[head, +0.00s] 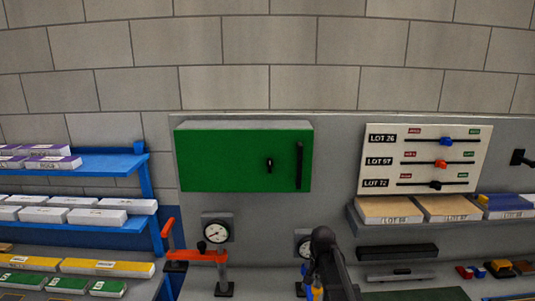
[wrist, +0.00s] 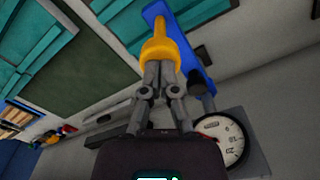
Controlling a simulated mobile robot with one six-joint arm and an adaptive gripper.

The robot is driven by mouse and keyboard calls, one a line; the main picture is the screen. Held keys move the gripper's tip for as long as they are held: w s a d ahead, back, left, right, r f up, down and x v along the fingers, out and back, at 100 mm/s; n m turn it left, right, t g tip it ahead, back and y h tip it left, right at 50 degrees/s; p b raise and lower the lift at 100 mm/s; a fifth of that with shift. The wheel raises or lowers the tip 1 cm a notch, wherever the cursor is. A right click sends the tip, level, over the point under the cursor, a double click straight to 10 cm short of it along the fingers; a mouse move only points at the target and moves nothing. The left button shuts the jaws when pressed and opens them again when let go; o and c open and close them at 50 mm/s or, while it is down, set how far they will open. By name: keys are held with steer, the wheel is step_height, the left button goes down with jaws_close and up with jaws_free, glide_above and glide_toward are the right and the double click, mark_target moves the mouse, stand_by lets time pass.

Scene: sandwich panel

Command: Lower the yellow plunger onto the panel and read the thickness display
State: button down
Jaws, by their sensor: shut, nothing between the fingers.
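The yellow plunger (wrist: 160,48) is in the wrist view, with a flared collar and a thin stem, against a blue bar (wrist: 188,50). My gripper (wrist: 160,75) is shut with its fingertips at the plunger's collar; I cannot tell whether they touch it. A round white dial (wrist: 222,140) on a grey plate is to the right of the fingers, tilted in the picture; its reading is too small to make out. In the head view, a small yellow part (head: 317,293) and part of a dial (head: 303,246) show beside my dark arm. I cannot make out a panel under the plunger.
Another dial stand (head: 216,232) with an orange-red arm (head: 195,256) stands to the left. A green cabinet (head: 243,160) and a white slider board (head: 425,158) are on the back wall. Blue shelves (head: 105,165) at left and a grey shelf at right hold stacked slabs.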

steer(key=shift+f+b, duration=1.15)
steer(key=shift+f, duration=0.05)
steer(key=shift+r, duration=0.1)
stand_by(0.4)
steer(key=shift+r+p, duration=2.95)
steer(key=shift+p, duration=0.15)
steer(key=s+f+n+b, duration=0.6)
steer(key=s+f+b, duration=0.7)
steer(key=s, duration=0.3)
steer(key=shift+d+f, duration=0.15)
steer(key=shift+f, duration=0.1)
